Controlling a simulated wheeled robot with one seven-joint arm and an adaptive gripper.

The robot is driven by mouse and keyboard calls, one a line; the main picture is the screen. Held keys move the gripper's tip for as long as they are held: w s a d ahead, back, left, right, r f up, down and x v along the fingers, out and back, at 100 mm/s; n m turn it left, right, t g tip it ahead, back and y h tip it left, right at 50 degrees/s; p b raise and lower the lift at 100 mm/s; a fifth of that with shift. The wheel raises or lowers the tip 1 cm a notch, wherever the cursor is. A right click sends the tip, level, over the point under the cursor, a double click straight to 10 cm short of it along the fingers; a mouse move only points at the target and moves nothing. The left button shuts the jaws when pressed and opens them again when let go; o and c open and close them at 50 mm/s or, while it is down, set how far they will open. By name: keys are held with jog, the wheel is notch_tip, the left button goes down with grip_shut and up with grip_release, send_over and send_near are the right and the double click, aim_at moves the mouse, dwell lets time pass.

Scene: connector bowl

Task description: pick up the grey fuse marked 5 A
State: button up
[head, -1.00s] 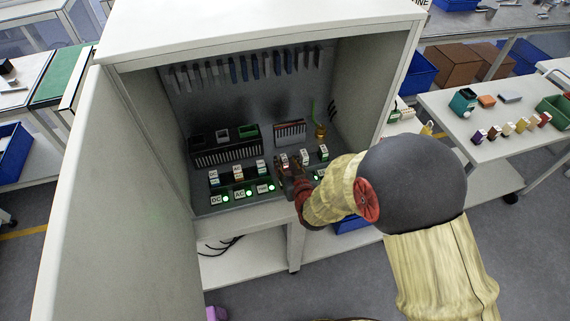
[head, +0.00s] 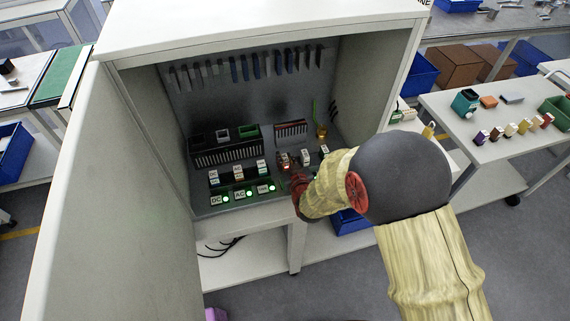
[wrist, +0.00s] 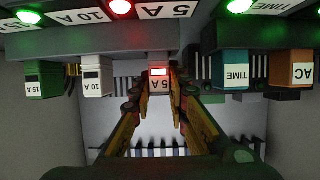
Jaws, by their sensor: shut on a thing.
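The grey fuse marked 5 A (wrist: 160,86) is between my fingertips in the wrist view, its label upside down there. A small red patch shows on its face. My gripper (wrist: 160,98) is shut on it, one finger on each side. In the head view my gripper (head: 286,171) is inside the cabinet, partly hidden by my own wrist. I cannot tell how far the fuse is from its socket.
In the wrist view the white 10 A fuse (wrist: 97,77) and green 15 A fuse (wrist: 43,80) stand on one side. The TIME (wrist: 235,72) and AC (wrist: 291,70) modules stand on the other. The cabinet (head: 122,65) walls and open door (head: 112,200) bound the space.

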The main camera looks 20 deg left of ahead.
grip_shut()
jog(key=shift+r, duration=0.1)
